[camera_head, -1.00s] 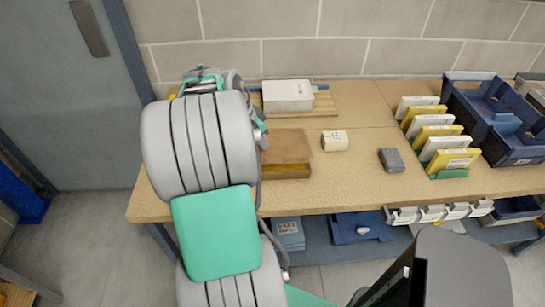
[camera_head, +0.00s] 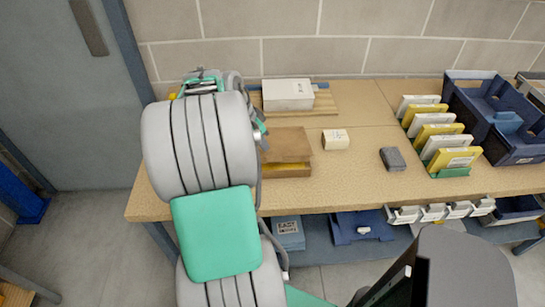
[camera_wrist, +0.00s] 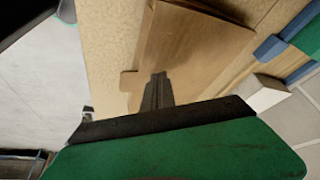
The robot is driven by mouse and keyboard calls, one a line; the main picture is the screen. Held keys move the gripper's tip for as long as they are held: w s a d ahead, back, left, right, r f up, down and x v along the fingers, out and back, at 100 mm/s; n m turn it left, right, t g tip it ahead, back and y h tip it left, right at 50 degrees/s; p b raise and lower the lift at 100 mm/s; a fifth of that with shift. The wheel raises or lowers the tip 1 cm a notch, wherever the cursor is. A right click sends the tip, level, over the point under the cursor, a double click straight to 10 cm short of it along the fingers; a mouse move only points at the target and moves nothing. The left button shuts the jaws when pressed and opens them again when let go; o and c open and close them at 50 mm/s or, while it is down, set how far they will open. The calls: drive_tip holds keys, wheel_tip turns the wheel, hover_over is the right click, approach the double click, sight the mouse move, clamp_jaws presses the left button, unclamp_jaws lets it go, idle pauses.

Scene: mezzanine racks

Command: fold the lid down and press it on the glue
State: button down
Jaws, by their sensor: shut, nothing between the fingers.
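A brown cardboard box stands on the bench, and its lid (camera_head: 286,143) lies nearly flat over it. A yellowish-brown front wall (camera_head: 287,171) shows under the lid's front edge. In the wrist view the lid (camera_wrist: 195,50) fills the middle as a flat brown panel with a small tab at its left edge. My gripper (camera_wrist: 158,78) is shut and empty, with its dark fingertips over the lid. I cannot tell whether the fingertips touch it. In the head view my own arm hides the gripper and the box's left side. No glue is visible.
Yellow and white upright packs (camera_head: 437,135) and a blue bin (camera_head: 502,128) stand farther right. The bench front is clear.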

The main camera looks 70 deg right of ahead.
sight(261, 153)
drive_tip(key=shift+f+b, duration=2.3)
drive_tip(key=shift+f, duration=0.6)
wheel_tip(261, 153, up, 11)
drive_tip(key=p, duration=0.7)
drive_tip(key=shift+r+p, duration=0.1)
drive_tip(key=shift+p, duration=0.25)
